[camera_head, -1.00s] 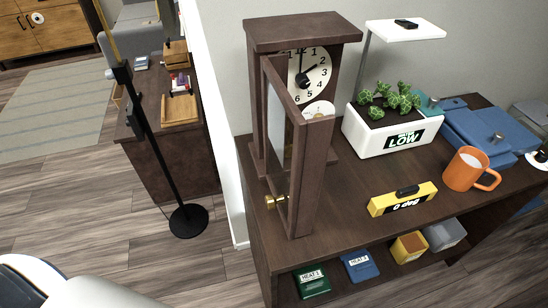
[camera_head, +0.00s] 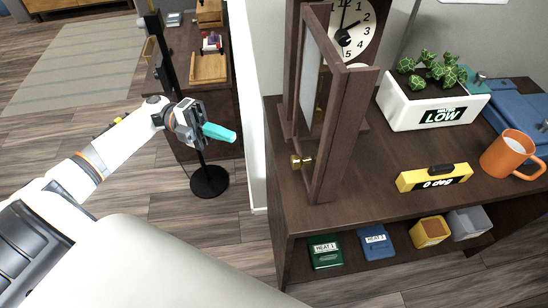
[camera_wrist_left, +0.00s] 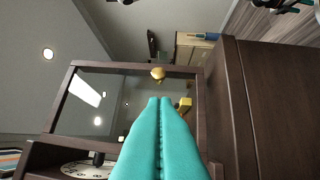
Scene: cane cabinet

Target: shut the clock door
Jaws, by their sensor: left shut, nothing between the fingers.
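The clock door (camera_head: 340,128) is a dark wooden frame with a glass pane, standing open and swung out toward me from the clock case (camera_head: 290,60). A brass knob (camera_head: 299,161) sits low on its free edge. The white clock face (camera_head: 352,28) shows behind. My left gripper (camera_head: 221,132), with teal fingers, is shut and empty, left of the door and apart from it. In the left wrist view the shut fingertips (camera_wrist_left: 160,103) point toward the door frame (camera_wrist_left: 135,68) and brass knob (camera_wrist_left: 158,73). My right gripper is not in view.
The clock stands on a dark wooden cabinet (camera_head: 375,190). To its right are a white planter (camera_head: 425,112), a yellow level (camera_head: 434,178) and an orange mug (camera_head: 509,153). Small boxes sit on the shelf below. A black stand (camera_head: 208,180) rises behind my left arm.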

